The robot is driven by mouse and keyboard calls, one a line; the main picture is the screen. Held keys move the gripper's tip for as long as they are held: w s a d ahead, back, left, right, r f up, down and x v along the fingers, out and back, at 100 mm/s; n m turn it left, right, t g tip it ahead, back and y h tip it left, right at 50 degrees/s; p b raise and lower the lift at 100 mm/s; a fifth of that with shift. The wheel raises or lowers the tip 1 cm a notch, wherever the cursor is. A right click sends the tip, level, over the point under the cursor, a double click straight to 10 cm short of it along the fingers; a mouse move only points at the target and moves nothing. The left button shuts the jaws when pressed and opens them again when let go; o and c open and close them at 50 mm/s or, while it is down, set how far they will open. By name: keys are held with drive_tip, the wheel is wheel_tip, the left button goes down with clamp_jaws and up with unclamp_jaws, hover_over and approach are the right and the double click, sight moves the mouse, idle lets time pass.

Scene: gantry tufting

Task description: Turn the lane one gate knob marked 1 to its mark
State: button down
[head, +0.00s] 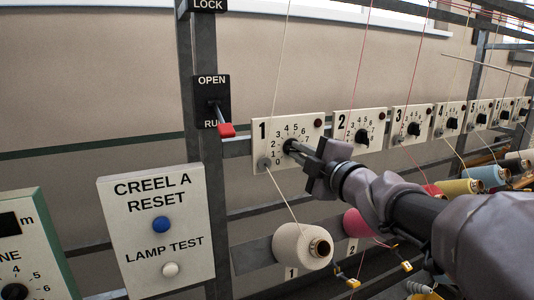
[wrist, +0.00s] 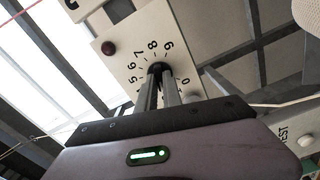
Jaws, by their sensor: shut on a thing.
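The lane one gate panel (head: 258,152), a cream plate marked 1, is at the centre left of the head view. A number dial rings its black knob (wrist: 157,68), seen at the fingertips in the wrist view. My gripper (head: 290,147) reaches in from the right and is shut on the knob. The fingers hide most of the knob, so I cannot tell where its pointer stands. In the wrist view the panel (wrist: 126,72) is tilted, and numbers such as 7, 8 and 9 show around the knob.
The lane two panel (head: 343,131) and several similar panels run off to the right. A red-tipped lever (head: 226,130) stands left of panel 1. The Creel A reset box (head: 150,245) is at lower left. A cream yarn cone (head: 292,246) sits below my gripper, with thread rising to the panel.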

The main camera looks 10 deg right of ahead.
drive_tip(key=c, duration=1.5)
unclamp_jaws()
drive_tip(key=p+v, duration=0.1)
drive_tip(key=v, duration=1.6)
drive_tip(key=shift+s+p, duration=0.2)
drive_tip(key=shift+p, duration=0.15)
